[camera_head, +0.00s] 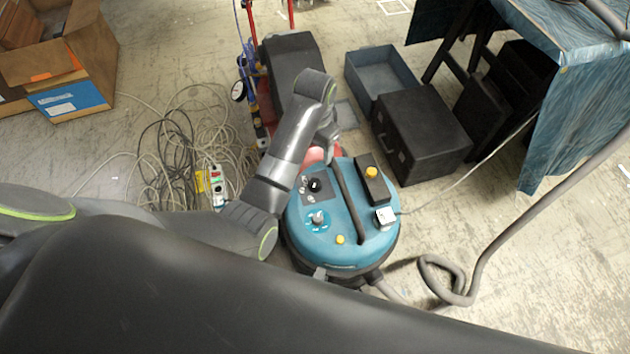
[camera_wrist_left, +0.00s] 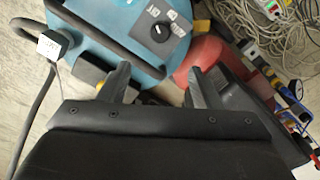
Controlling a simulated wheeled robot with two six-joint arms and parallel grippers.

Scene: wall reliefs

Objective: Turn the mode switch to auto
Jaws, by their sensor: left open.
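The blue vacuum's round lid (camera_head: 350,220) carries a dark panel with a black rotary knob (camera_head: 314,185), likely the mode switch. In the left wrist view the knob (camera_wrist_left: 160,32) has a white mark and small labels around it, too small to read surely. A second, grey knob (camera_head: 318,219) sits on a blue disc nearer me. My left gripper (camera_head: 326,150) is above the far side of the lid, apart from the black knob. In the left wrist view its fingers (camera_wrist_left: 157,84) are spread and empty, with the knob beyond them. My right gripper is not in view.
A black handle bar (camera_head: 348,202) crosses the lid beside the knob. A black box with a yellow button (camera_head: 371,173) and a white plug (camera_head: 385,217) are to its right. Tangled cables (camera_head: 185,140) lie left; a black case (camera_head: 422,135) stands behind right.

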